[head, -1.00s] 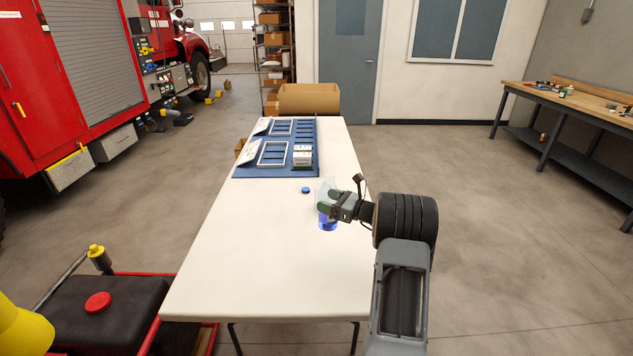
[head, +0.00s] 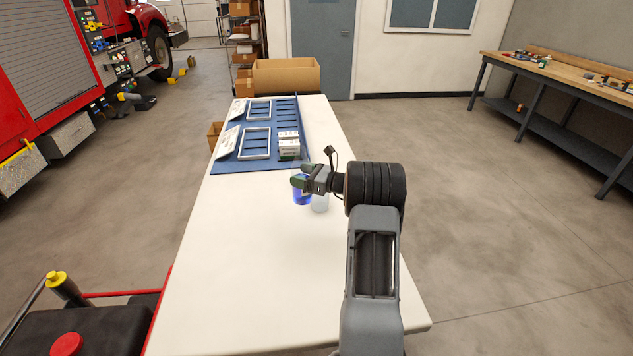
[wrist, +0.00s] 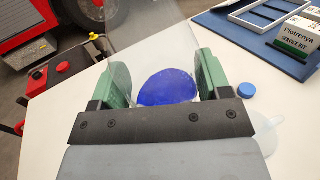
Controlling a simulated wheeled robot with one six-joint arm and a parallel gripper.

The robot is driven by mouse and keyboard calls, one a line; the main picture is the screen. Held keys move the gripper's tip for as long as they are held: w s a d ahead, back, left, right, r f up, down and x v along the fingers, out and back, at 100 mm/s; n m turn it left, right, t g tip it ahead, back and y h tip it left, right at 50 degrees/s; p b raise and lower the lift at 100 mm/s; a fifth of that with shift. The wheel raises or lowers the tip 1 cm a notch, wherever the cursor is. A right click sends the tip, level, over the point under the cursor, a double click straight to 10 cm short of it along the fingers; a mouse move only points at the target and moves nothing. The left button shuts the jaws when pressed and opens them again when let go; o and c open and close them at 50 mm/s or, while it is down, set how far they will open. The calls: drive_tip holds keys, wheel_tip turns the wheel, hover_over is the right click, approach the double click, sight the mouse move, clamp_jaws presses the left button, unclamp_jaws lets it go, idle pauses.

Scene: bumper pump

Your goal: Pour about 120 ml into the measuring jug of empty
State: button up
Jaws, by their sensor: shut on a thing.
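My gripper (head: 299,182) is shut on a clear bottle with blue liquid (head: 303,197), above the white table. In the wrist view the clear bottle (wrist: 150,57) stands between the green finger pads, with the blue liquid (wrist: 168,87) low inside it. I cannot tell how much the bottle is tilted. A translucent jug (head: 320,204) stands on the table just right of the bottle and looks empty. In the wrist view the jug (wrist: 268,136) is partly hidden by my gripper at the right. A blue cap (wrist: 246,90) lies on the table near it.
A blue mat (head: 224,166) with frames and white service kit boxes (head: 288,146) lies at the table's far end. The front of the white table (head: 240,270) is clear. A cardboard box (head: 285,76) stands behind the table. A workbench (head: 560,75) is at the right.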

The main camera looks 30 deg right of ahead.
sight(311, 199)
drive_tip(key=shift+s+f+b, duration=0.3)
drive_tip(key=shift+f+b, duration=0.2)
drive_tip(key=shift+f, duration=0.05)
wheel_tip(311, 199, down, 8)
drive_tip(key=b, duration=0.8)
drive_tip(key=shift+f, duration=0.1)
drive_tip(key=shift+p, duration=0.3)
